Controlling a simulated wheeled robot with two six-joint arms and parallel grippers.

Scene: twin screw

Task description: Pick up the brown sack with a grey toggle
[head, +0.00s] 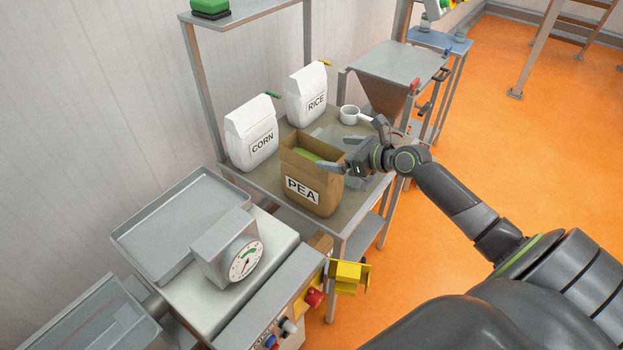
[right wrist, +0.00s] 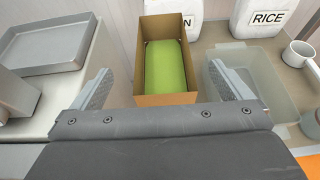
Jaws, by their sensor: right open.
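A brown sack (head: 312,183) with a PEA label stands upright on the grey work table, its top open and a green mass inside. It also shows in the right wrist view (right wrist: 151,99), ahead between my finger lines. I cannot make out a grey toggle on it. My right gripper (head: 348,150) is open and empty, above the table at the sack's right side. Its two grey fingers spread wide in the right wrist view (right wrist: 162,80), with the sack beyond them and apart from them. My left gripper is not in view.
White CORN (head: 251,133) and RICE (head: 307,95) bags stand behind the sack. A clear bin (right wrist: 268,72) and a white cup (head: 349,114) stand right of it. A dial scale (head: 228,248) with a metal tray (head: 150,235) is at front left.

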